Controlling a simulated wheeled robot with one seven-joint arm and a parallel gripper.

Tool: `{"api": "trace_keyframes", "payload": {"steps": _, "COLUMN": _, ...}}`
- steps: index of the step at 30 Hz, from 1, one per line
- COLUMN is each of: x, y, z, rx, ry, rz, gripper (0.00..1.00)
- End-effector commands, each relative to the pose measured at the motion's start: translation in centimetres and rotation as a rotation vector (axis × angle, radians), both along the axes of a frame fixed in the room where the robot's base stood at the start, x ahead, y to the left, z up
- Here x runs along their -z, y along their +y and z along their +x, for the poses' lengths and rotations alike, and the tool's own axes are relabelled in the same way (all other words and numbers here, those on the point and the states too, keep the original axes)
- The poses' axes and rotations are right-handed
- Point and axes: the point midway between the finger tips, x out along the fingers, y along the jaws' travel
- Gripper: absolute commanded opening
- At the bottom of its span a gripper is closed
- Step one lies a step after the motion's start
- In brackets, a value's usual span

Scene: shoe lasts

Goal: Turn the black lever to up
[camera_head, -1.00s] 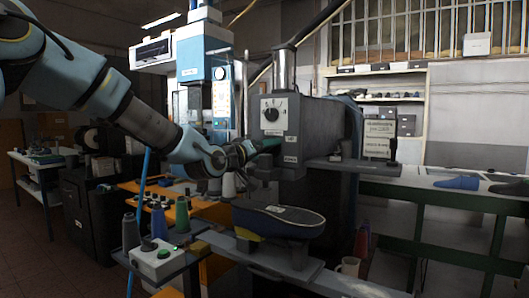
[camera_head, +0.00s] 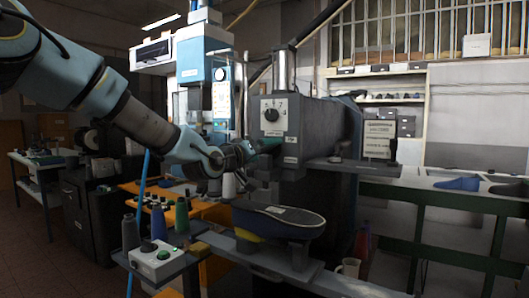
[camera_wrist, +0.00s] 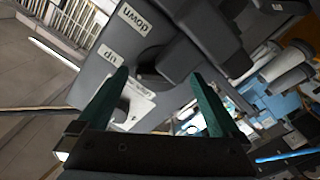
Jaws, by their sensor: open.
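The black lever (camera_wrist: 178,60) appears in the wrist view as a dark part on the grey machine, beyond and between my fingertips. Its exact angle is hard to tell. White labels on the machine read "down" (camera_wrist: 133,18) and "UP" (camera_wrist: 110,53), upside down in this view. My gripper (camera_wrist: 159,75) is open, with its two teal fingers wide apart and nothing visibly held. In the head view my gripper (camera_head: 266,147) is at the left side of the grey machine (camera_head: 325,122), close to its labels. The lever is hard to make out there.
A dial (camera_head: 271,115) is on the machine above my gripper. A blue-black shoe-shaped form (camera_head: 280,220) lies below. A control box (camera_head: 157,258) and thread spools (camera_head: 182,217) stand at the lower left. A green-framed table (camera_head: 465,200) is at the right.

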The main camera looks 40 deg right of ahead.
Motion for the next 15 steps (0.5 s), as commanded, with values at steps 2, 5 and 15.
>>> {"api": "trace_keyframes", "payload": {"steps": 2, "x": 0.2, "y": 1.0, "z": -0.1, "rx": -0.002, "ry": -0.003, "rz": 0.001, "gripper": 1.00}}
{"api": "trace_keyframes", "payload": {"steps": 5, "x": 0.3, "y": 2.8, "z": -0.6, "rx": -0.004, "ry": -0.004, "rz": 0.003, "gripper": 1.00}}
{"api": "trace_keyframes", "payload": {"steps": 15, "x": 0.0, "y": 8.3, "z": -2.0, "rx": -0.004, "ry": -0.005, "rz": 0.001, "gripper": 1.00}}
